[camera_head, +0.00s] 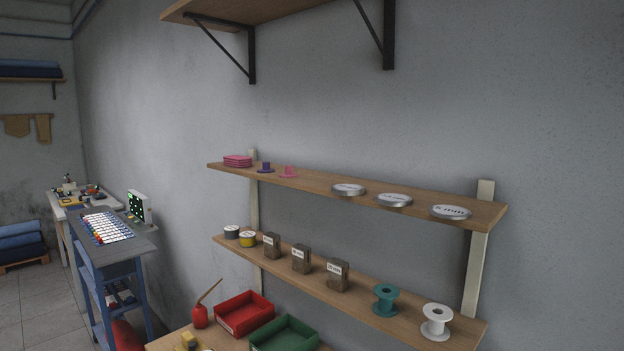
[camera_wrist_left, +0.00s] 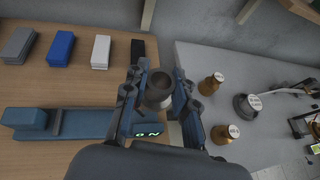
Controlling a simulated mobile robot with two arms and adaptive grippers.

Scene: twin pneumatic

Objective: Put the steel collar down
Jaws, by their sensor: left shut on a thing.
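In the left wrist view my left gripper (camera_wrist_left: 160,84) is shut on a dark grey metal piece, the steel collar (camera_wrist_left: 158,92), held between its two fingers. The collar has a narrower upper part and a wider rim. It appears above the right edge of a wooden tabletop (camera_wrist_left: 75,85), near a grey surface; whether it touches anything is unclear. The head view shows neither gripper nor the collar. My right gripper is not in view.
In the wrist view, grey (camera_wrist_left: 19,46), blue (camera_wrist_left: 60,48) and white (camera_wrist_left: 101,51) blocks lie on the wood. A long blue device (camera_wrist_left: 85,124) lies nearer. Brass-coloured pieces (camera_wrist_left: 211,84) stand on the grey surface (camera_wrist_left: 195,62). The head view shows wall shelves (camera_head: 330,182) with spools and tins.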

